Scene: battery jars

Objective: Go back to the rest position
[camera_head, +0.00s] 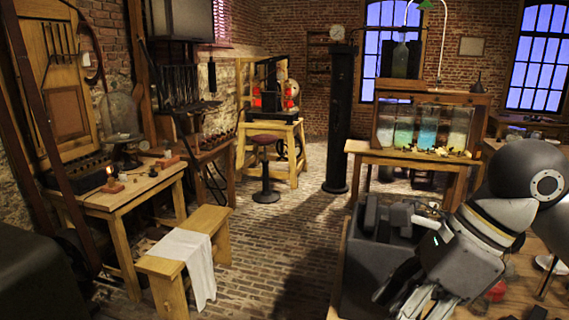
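My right arm comes in from the right edge, bent, with its grey and white links over the wooden table at the lower right. My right gripper (408,296) points down at the bottom of the view, beside a dark block-like apparatus. Its fingertips are partly cut off and dark against the dark apparatus, so I cannot tell whether it is open or holds anything. My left gripper does not show.
The dark apparatus (374,258) stands close to my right gripper. Glass jars with coloured liquid (428,128) stand in a wooden case behind. A bench (160,265) with a white cloth (190,252) is at left. The brick floor (285,245) between is clear.

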